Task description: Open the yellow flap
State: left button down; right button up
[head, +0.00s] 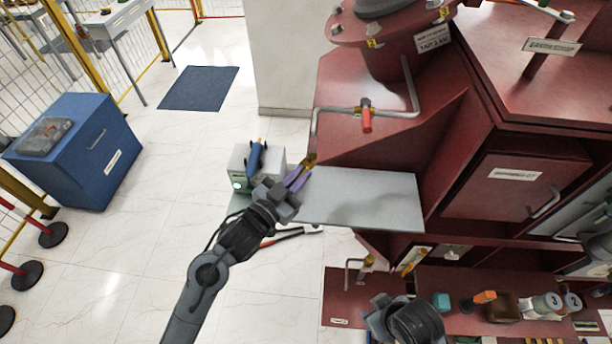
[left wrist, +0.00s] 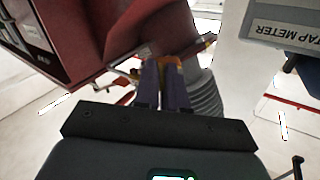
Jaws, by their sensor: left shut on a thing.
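The yellow flap (head: 310,159) is a small yellow piece at the left edge of the red transformer, by the end of a grey pipe. My left gripper (head: 298,180) reaches up to it with purple fingers. In the left wrist view the fingers (left wrist: 162,82) are close together, shut on the yellow piece (left wrist: 170,61) at their tips. Most of the flap is hidden by the fingers, so its angle is hard to tell. A dark part of my right arm shows at the bottom of the head view; its fingertips cannot be made out.
A grey plate (head: 365,200) lies just right of the left gripper. A grey tap meter box (head: 243,163) stands behind the gripper and also shows in the left wrist view (left wrist: 285,25). A red shelf (head: 465,318) holds several small items.

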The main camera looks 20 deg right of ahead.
pick_arm(q)
jog(key=shift+w+a+m+g+h+b, duration=0.4)
jog(key=shift+m+g+b, duration=0.35)
jog(key=shift+g, duration=0.4)
jog(key=shift+w+a+m+g+h+b, duration=0.25)
jog(key=shift+m+g+h+b, duration=0.35)
jog(key=shift+m+g, duration=0.4)
jog(key=shift+w+a+m+g+h+b, duration=0.35)
jog(key=shift+m+g+b, duration=0.35)
jog(key=shift+g, duration=0.55)
jog(key=shift+s, duration=0.1)
jog(key=c, duration=1.2)
grip_release()
jog(key=shift+d, duration=0.1)
